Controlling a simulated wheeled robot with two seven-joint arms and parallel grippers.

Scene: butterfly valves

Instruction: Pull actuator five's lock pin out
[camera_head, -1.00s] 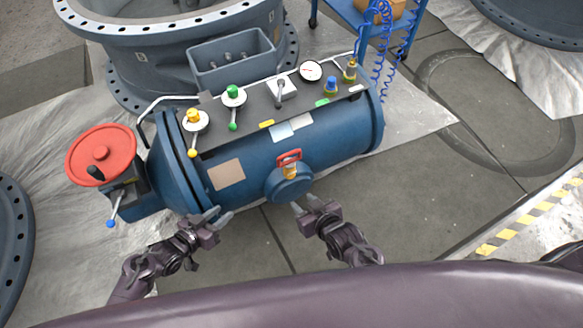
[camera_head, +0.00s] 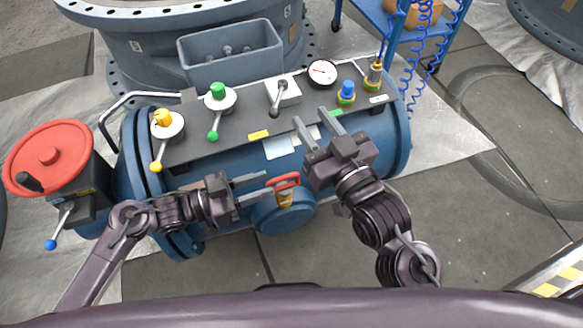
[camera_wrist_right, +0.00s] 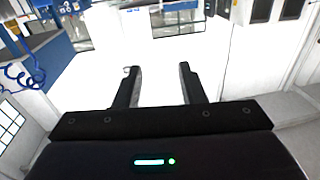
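The blue cylindrical actuator (camera_head: 240,150) lies across the middle of the head view. A red-handled pin with a yellow lower part (camera_head: 284,184) stands on the round blue boss (camera_head: 283,218) at its front; I take this for the lock pin. My left gripper (camera_head: 262,187) is open, its fingertips just left of the red handle; I cannot tell if they touch it. My right gripper (camera_head: 310,116) is open and empty, above the actuator, right of the pin and pointing toward the top panel. Its spread fingers show in the right wrist view (camera_wrist_right: 160,84) with nothing between them.
The dark top panel carries a yellow-knobbed lever (camera_head: 163,123), a green-knobbed lever (camera_head: 217,95), a grey lever (camera_head: 280,92), a gauge (camera_head: 322,73) and a blue knob (camera_head: 346,90). A red handwheel (camera_head: 48,156) is at left. A grey bin (camera_head: 232,56) stands behind.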

